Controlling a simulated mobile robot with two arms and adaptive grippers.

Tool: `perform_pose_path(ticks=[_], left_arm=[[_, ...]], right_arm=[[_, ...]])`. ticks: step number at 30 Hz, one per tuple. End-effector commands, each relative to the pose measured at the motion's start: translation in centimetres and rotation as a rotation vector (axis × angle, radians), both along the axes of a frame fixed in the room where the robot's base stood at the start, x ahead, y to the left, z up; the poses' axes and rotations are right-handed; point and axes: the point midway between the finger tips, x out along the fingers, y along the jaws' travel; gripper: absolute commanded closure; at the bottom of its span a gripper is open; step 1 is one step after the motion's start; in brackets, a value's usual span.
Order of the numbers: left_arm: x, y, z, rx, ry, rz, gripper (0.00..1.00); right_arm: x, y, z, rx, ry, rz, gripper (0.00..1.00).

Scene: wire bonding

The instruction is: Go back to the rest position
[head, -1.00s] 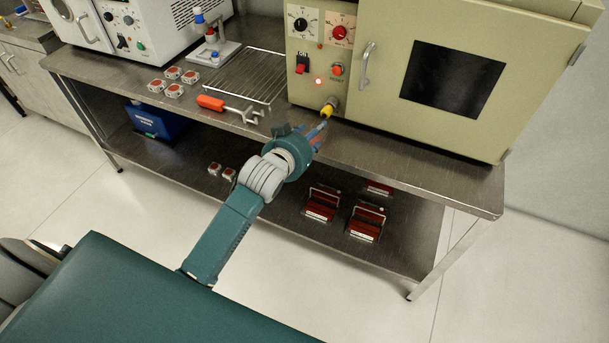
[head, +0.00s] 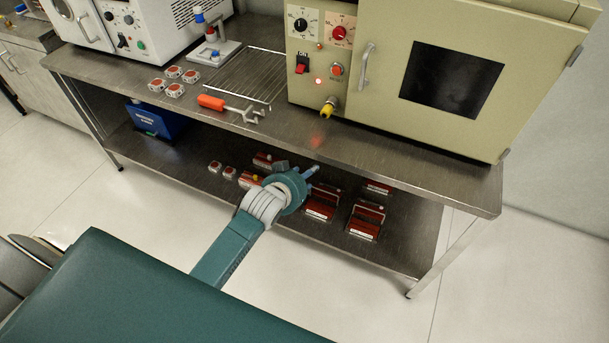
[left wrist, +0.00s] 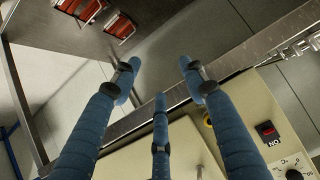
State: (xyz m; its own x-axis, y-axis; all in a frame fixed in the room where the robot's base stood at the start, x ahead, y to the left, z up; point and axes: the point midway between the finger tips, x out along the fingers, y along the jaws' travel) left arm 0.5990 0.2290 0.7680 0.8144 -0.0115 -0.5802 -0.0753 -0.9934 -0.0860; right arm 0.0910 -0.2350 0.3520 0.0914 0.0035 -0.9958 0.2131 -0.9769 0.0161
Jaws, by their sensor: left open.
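My left gripper (head: 311,172) is in front of the workbench, just off its front edge in the head view. Its fingers are small and partly hidden there by the wrist. The left wrist view shows its blue fingers (left wrist: 158,78) spread apart, with nothing between them. My right gripper is in neither view.
The steel bench (head: 420,185) carries a beige oven (head: 540,60), a wire rack (head: 262,72), an orange-handled tool (head: 211,103) and several small red-and-white parts (head: 174,90). Red-brown blocks (head: 366,220) and a blue box (head: 155,122) sit on the lower shelf. The floor (head: 330,285) in front is clear.

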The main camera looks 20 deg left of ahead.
Motion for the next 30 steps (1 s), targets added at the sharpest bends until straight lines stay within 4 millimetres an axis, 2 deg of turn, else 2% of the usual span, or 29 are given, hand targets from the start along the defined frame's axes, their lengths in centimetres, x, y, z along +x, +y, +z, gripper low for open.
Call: perform_pose_path(ticks=[11, 14, 17, 20, 21, 23, 24, 26, 27, 29, 30], left_arm=[[0.0, 0.0, -0.1, 0.000, 0.001, 0.000, 0.57], [-0.6, 0.0, -1.8, 0.002, 0.026, 0.000, 0.57], [-2.4, 0.1, -6.0, 0.007, 0.088, -0.002, 0.57], [-5.7, 0.2, -12.2, 0.013, 0.181, -0.007, 0.57], [-7.4, 0.3, -14.9, 0.017, 0.222, -0.010, 0.57], [-10.1, 0.3, -18.6, 0.020, 0.280, -0.015, 0.57], [-12.2, 0.3, -21.0, 0.024, 0.320, -0.018, 0.57], [-15.3, 0.3, -24.3, 0.028, 0.376, -0.023, 0.57], [-17.7, 0.3, -26.4, 0.031, 0.416, -0.027, 0.57], [-21.2, 0.3, -29.3, 0.035, 0.472, -0.034, 0.57], [-23.8, 0.3, -31.1, 0.038, 0.511, -0.038, 0.57]], right_arm=[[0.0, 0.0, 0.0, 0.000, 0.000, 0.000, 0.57], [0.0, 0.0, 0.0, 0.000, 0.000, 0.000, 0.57], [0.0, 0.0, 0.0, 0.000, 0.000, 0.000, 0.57], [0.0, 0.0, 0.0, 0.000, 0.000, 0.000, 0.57], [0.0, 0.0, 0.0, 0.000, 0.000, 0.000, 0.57], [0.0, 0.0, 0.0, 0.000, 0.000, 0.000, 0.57], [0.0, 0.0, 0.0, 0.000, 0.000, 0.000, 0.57], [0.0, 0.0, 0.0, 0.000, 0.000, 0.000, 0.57], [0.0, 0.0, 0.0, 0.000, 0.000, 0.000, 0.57], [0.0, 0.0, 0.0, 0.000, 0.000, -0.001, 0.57], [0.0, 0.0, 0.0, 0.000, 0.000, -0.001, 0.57]])
